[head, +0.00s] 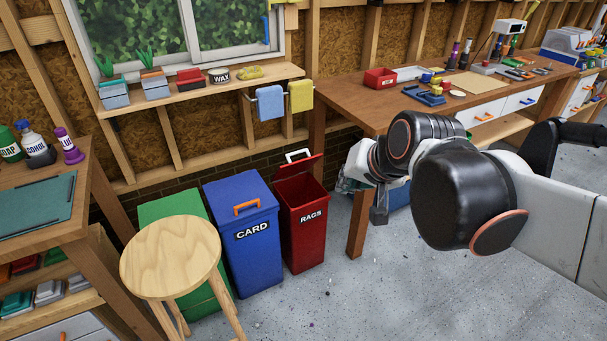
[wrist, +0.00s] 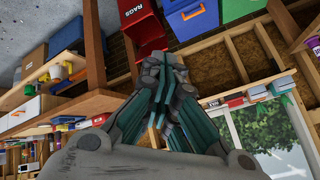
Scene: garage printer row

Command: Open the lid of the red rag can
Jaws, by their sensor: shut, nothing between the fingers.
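The red rag can (head: 305,238), labelled RAGS, stands on the floor beside the blue can. Its red lid (head: 300,173) is raised and tilted back toward the wall, with a white handle on top, and the dark inside shows. In the wrist view the can (wrist: 139,22) appears upside down near the top, beyond the fingers. My gripper (wrist: 161,65) is shut and empty. In the head view it is right of the rag can, apart from it, near the workbench leg, and partly hidden by my arm.
The blue CARD can (head: 253,262) and a green can (head: 165,208) stand left of the rag can. A round wooden stool (head: 171,257) is in front of them. The workbench (head: 345,90) and its leg are at the right. Open floor lies in front of the rag can.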

